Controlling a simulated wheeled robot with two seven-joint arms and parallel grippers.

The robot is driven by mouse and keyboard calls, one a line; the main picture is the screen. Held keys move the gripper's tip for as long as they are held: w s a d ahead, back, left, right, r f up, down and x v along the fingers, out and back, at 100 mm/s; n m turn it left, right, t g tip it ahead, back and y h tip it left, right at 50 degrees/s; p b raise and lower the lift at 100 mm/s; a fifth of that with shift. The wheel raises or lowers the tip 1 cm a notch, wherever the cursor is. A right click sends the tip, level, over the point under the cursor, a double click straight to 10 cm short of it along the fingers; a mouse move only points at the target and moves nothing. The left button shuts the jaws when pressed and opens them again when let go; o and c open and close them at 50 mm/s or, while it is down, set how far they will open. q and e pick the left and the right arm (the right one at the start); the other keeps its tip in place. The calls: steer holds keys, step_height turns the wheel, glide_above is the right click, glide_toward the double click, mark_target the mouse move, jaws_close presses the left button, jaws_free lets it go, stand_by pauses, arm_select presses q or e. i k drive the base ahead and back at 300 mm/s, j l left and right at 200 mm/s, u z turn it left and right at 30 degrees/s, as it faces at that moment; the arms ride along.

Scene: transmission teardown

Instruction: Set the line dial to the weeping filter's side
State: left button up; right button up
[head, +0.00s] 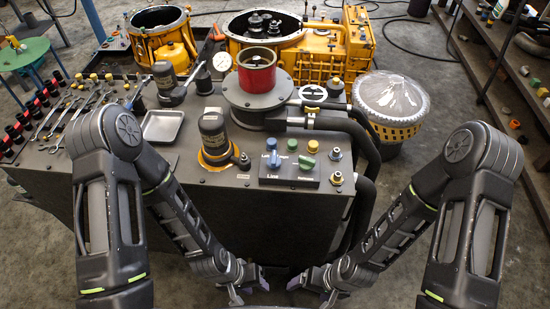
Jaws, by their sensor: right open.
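The line dial is a blue knob (272,160) on a dark control box (290,179) at the bench's front right. Its handle appears roughly upright; small labels above it are hard to read. A black filter canister (211,133) stands left of the box, with an amber wet-looking ring (217,166) around its base. A second dark canister (165,82) stands farther back left, with no such ring visible. My left gripper (249,291) and right gripper (311,291) are low in front of the bench, both open, empty and apart from the dial.
A green knob (306,162) and yellow button (312,146) share the control box. A metal tray (162,126) and tools lie left. A red-topped round housing (257,92) stands behind. Thick black hoses (362,140) run down the right side. Shelves (500,70) stand far right.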

mark_target(273, 163)
steer(key=u, duration=0.9)
steer(key=k+l, duration=0.15)
steer(key=i+j+z, duration=0.25)
steer(key=j, duration=0.3)
steer(key=i+j+z, duration=0.2)
steer(key=j, duration=0.35)
steer(key=j+z, duration=0.25)
steer(key=j, duration=0.3)
steer(key=j+z, duration=0.25)
steer(key=j, duration=0.35)
